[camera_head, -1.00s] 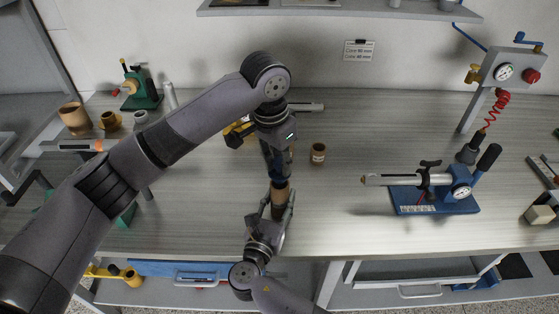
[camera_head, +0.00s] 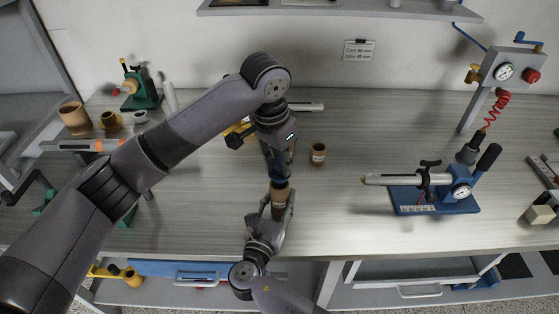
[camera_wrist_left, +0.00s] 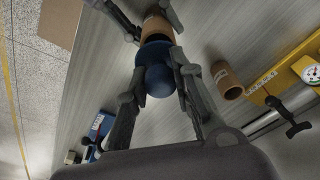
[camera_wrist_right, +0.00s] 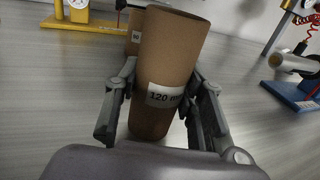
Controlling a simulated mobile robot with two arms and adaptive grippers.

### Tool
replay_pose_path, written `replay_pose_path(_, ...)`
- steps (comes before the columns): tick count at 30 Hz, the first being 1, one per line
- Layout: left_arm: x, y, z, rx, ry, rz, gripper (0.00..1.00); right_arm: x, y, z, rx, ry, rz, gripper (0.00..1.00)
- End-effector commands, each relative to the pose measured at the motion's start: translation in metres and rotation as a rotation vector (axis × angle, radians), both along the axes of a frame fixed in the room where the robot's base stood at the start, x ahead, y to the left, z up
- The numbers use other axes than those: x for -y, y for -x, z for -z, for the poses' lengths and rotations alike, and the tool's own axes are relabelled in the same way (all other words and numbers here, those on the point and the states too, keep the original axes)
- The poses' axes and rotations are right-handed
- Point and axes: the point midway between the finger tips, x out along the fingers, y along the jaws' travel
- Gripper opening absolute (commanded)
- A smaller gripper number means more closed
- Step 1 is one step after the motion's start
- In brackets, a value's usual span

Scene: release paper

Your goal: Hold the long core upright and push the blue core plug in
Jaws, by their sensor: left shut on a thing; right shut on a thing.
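The long core (camera_wrist_right: 165,70), a brown tube with a white "120" label, stands roughly upright in my right gripper (camera_wrist_right: 160,120). Its upper rim shows in the right wrist view. It also shows in the head view (camera_head: 281,196) between the two grippers. My right gripper (camera_head: 279,208) is shut around it. My left gripper (camera_head: 279,172) is above, shut on the blue core plug (camera_wrist_left: 156,76). In the left wrist view the plug lies in line with the core (camera_wrist_left: 156,27), at or very near its end. I cannot tell how far it sits inside.
A short brown core (camera_head: 318,153) stands on the bench (camera_head: 345,195) just right of the grippers. A yellow gauge fixture (camera_wrist_right: 85,22) is behind. A blue gauge stand (camera_head: 436,201) is at right. Brown rings and a green tool (camera_head: 141,93) are at left. The front-middle bench is clear.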

Motion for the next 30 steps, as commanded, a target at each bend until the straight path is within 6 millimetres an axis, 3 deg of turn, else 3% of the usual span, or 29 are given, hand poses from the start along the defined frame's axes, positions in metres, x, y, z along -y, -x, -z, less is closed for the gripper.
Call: replay_pose_path(30,-0.001,0.0,0.026,-0.002,-0.001,-0.001,0.0,0.0,0.0,0.0,0.0,0.0,0.001,0.09)
